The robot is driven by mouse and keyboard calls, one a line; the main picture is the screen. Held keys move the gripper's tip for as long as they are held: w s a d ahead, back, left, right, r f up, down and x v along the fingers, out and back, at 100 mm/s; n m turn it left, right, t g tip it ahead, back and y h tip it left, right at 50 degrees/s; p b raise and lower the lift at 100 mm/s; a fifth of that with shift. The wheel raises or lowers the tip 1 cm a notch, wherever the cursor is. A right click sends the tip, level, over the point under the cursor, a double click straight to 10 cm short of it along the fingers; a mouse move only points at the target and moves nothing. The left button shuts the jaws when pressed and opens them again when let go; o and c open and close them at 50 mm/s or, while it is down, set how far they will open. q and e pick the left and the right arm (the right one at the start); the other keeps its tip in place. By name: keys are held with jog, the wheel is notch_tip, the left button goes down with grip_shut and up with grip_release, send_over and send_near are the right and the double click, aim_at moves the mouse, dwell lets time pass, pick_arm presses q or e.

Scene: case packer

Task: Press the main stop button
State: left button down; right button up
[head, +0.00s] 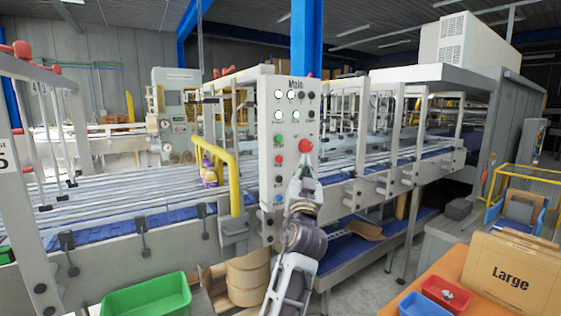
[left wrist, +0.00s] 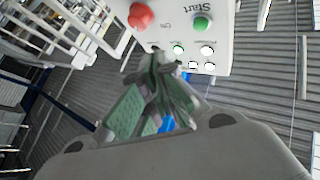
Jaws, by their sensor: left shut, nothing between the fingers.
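The upright white control panel labelled "Main" (head: 291,90) carries a large red mushroom button (head: 305,146) on its right side. My left gripper (head: 306,164) is shut and empty, its fingertips just below the red button in the head view. In the left wrist view the panel (left wrist: 185,40) appears upside down, with the red button (left wrist: 141,16) and a green "Start" button (left wrist: 201,22) beyond the shut fingertips (left wrist: 165,62). A gap shows there between tips and red button. My right gripper is not in view.
Smaller buttons and lamps, including a smaller red one (head: 278,160), share the panel. A yellow rail (head: 232,175) stands left of it. Conveyors (head: 120,200) run behind. A green bin (head: 147,296), red bin (head: 446,293) and "Large" carton (head: 505,276) are in the foreground.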

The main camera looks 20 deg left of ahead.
aim_at(279, 159)
pick_arm(q)
jog(key=shift+a, duration=0.1)
dwell(0.3)
jog(key=w+a, duration=0.1)
jog(key=a, duration=0.1)
jog(key=w+a+p, duration=0.1)
jog(key=w+a, duration=0.1)
jog(key=w+a+p, duration=0.1)
jog(key=w+a, duration=0.1)
jog(key=shift+w+a, duration=0.25)
jog(key=shift+a, duration=0.1)
dwell(0.4)
dwell(0.5)
jog(key=shift+w+a, duration=0.55)
jog(key=shift+a, duration=0.2)
dwell(2.4)
jog(key=shift+s+d+b, duration=0.15)
jog(key=shift+b, duration=0.2)
jog(key=shift+s+d, duration=0.4)
jog(key=shift+d, duration=0.15)
dwell(0.4)
